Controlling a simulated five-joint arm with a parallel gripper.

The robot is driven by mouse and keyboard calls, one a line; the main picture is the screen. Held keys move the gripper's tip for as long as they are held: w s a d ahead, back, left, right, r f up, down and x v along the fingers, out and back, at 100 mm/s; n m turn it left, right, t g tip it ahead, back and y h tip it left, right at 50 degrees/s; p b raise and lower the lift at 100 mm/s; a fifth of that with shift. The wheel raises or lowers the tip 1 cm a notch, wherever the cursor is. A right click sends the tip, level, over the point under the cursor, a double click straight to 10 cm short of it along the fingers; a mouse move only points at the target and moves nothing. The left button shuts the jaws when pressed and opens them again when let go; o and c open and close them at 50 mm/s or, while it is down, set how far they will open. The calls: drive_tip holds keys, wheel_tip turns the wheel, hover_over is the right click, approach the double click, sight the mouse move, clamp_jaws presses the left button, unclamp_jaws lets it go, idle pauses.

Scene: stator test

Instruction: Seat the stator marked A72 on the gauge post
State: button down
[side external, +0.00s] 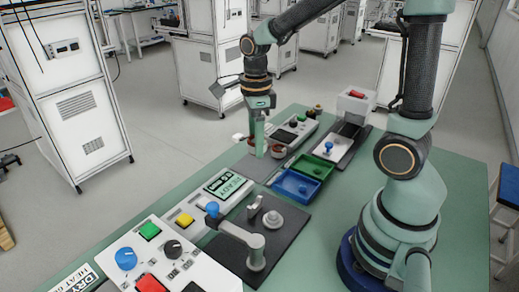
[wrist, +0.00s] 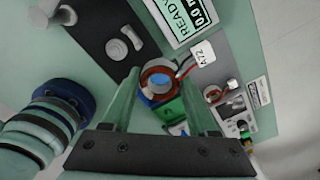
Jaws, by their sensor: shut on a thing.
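The stator marked A72 (wrist: 160,69), a copper-wound ring, sits between the fingers of my gripper (wrist: 163,82) in the wrist view. Its white tag (wrist: 203,52) reads A72 and hangs from wires to the right. My gripper is shut on the ring. In the side view my gripper (side external: 259,149) points down near a grey plate at the table's far side; the fingers partly hide the ring there. What looks like the gauge post stands on a round grey base (side external: 272,219) on a dark plate, nearer the camera. It also shows in the wrist view (wrist: 117,49), clear of the stator.
A display (side external: 229,186) reads READY. Another copper-wound stator (side external: 278,151) lies near my gripper. A blue tray (side external: 297,187) and a green tray (side external: 313,166) stand to the right. A control box (side external: 150,262) stands in front.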

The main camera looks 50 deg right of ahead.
drive_tip(key=s+a+f, duration=0.1)
drive_tip(key=s, duration=0.1)
drive_tip(key=s+a+f, duration=0.2)
drive_tip(key=s, duration=0.1)
drive_tip(key=s+a+f, duration=0.1)
drive_tip(key=s+a, duration=0.1)
drive_tip(key=s, duration=0.1)
drive_tip(key=shift+s+a+f, duration=0.15)
drive_tip(key=shift+s+f, duration=0.05)
drive_tip(key=shift+f, duration=0.2)
hover_over(273, 213)
drive_tip(key=shift+f, duration=2.35)
drive_tip(key=shift+f, duration=1.4)
drive_tip(key=shift+c, duration=0.5)
unclamp_jaws()
drive_tip(key=shift+r, duration=0.1)
wheel_tip(273, 213, up, 12)
drive_tip(key=shift+n, duration=0.3)
